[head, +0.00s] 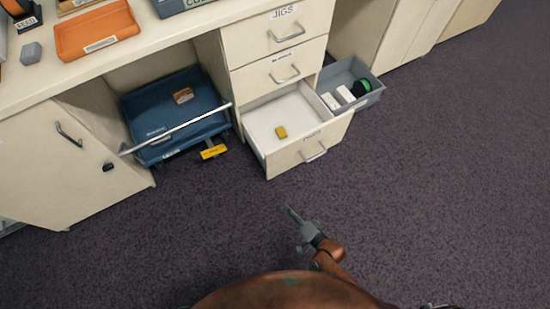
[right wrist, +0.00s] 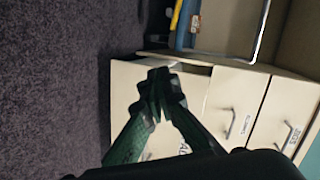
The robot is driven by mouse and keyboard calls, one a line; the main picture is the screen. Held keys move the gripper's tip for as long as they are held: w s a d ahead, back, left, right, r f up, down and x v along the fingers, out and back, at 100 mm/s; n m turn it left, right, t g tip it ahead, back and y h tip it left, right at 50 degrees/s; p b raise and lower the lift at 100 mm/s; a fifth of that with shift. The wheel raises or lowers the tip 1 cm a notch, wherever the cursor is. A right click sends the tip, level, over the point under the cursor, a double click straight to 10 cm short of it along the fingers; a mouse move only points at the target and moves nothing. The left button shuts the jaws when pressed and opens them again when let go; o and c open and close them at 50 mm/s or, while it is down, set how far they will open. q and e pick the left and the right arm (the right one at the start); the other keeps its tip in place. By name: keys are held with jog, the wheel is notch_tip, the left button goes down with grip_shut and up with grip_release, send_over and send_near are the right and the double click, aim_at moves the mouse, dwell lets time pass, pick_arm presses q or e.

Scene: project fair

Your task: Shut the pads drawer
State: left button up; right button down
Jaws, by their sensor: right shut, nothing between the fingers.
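The pads drawer (head: 295,163) is the bottom drawer of the cream drawer unit and stands pulled out. Its front has a metal handle and a label too small to read in the head view. A small yellow block (head: 281,132) lies inside. My right gripper (head: 288,210) is shut and empty, over the floor in front of the drawer and apart from it. In the right wrist view its fingers (right wrist: 160,80) hide part of the drawer front (right wrist: 130,90), where a partly covered label shows. My left gripper is not in view.
Above are two shut drawers, the top one labelled JIGS (head: 283,14). A grey bin (head: 368,97) with several items stands right of the open drawer. A blue tray (head: 130,115) and a metal rail (head: 185,126) are to the left. The carpet (head: 430,200) in front is clear.

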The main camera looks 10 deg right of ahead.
jog(key=w+d+r+m+t, duration=0.3)
jog(key=w+r+m+t, duration=0.15)
jog(key=w, duration=0.35)
jog(key=m+b, duration=0.1)
jog(key=b, duration=0.4)
send_near(271, 154)
jog(key=shift+h, duration=0.4)
jog(key=x, duration=0.5)
jog(key=shift+w+a+f, duration=0.2)
jog(key=shift+a, duration=0.05)
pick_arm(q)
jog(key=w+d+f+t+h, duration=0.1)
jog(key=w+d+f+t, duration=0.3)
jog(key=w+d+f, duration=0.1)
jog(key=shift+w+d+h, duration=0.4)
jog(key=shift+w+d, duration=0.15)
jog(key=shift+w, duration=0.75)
pick_arm(e)
jog(key=shift+w+a+r, duration=0.15)
jog(key=shift+w+a, duration=0.05)
jog(key=shift+w, duration=0.4)
